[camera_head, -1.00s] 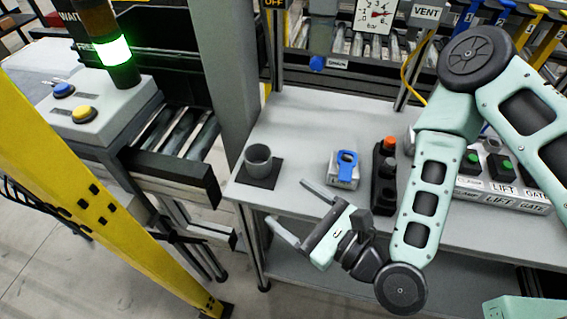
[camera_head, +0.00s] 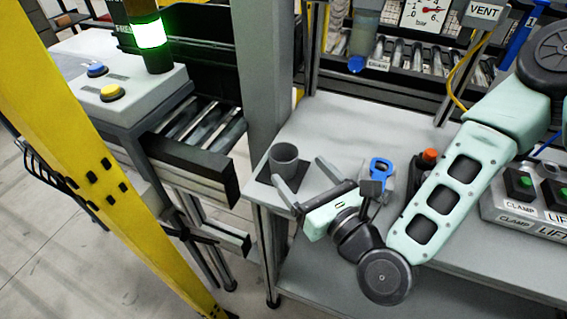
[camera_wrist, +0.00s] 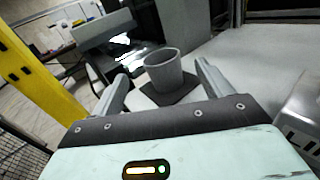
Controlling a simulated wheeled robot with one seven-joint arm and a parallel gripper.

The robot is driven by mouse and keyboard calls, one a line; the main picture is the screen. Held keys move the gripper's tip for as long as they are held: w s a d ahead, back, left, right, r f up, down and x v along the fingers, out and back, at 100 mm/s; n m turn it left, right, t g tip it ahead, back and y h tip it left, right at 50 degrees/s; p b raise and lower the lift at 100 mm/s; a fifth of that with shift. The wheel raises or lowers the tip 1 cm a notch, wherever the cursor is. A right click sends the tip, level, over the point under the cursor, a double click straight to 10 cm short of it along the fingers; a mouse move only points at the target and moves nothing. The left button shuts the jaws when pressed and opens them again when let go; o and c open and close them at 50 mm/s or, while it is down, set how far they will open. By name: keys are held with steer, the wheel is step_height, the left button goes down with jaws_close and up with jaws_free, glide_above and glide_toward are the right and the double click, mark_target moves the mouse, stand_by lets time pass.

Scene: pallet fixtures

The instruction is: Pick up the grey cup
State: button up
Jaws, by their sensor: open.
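The grey cup (camera_head: 284,158) stands upright on a dark square mat (camera_head: 268,174) at the left corner of the grey table. My gripper (camera_head: 307,186) is open and close to the cup, on its near side, with fingers pointing toward it. In the wrist view the cup (camera_wrist: 164,70) appears between and beyond the two fingertips of my gripper (camera_wrist: 163,80). The fingers do not appear to touch the cup. The cup looks empty from above, though its bottom is hidden.
A blue-handled block (camera_head: 380,168) and a box with an orange button (camera_head: 429,157) stand right of my gripper. A grey post (camera_head: 262,70) rises behind the cup. A roller conveyor (camera_head: 205,125) and yellow frame (camera_head: 85,150) lie left. Table behind the blue handle is clear.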

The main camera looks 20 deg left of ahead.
mark_target(276, 146)
steer(key=x, duration=0.2)
steer(key=p+x, duration=0.1)
steer(key=x, duration=0.2)
steer(key=p+x, duration=0.1)
steer(key=x, duration=0.2)
steer(key=shift+a+f, duration=0.1)
steer(key=shift+f, duration=0.25)
steer(key=c, duration=1)
